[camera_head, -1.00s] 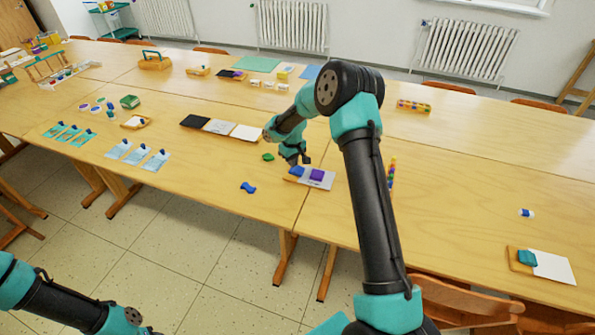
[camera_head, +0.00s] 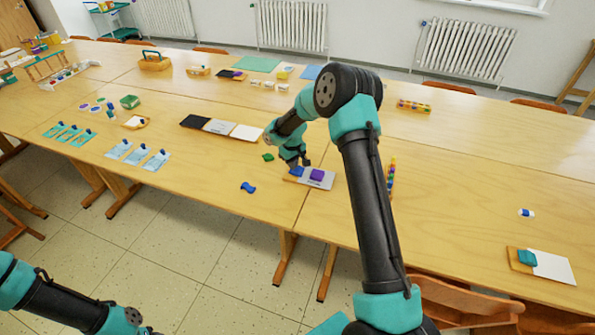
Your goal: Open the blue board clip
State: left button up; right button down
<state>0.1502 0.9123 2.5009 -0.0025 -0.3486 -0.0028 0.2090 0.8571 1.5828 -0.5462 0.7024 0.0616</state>
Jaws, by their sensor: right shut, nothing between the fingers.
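A small board (camera_head: 316,184) lies on the table near its front edge, just left of my right forearm. A blue clip (camera_head: 297,171) sits at the board's left end, and a purple block (camera_head: 317,175) lies to the right of it. My right gripper (camera_head: 304,162) is shut and empty, with its tips close above the blue clip. I cannot tell whether they touch. My left arm shows at the bottom left, but its gripper is out of view.
A blue piece (camera_head: 248,187) and a green piece (camera_head: 268,157) lie left of the board. Black, grey and white sheets (camera_head: 246,132) lie further left. A colourful strip (camera_head: 391,175) is right of my forearm. The table right of that is mostly clear.

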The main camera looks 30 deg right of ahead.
jog(key=shift+f, duration=0.4)
dwell(0.3)
jog(key=shift+r, duration=3.5)
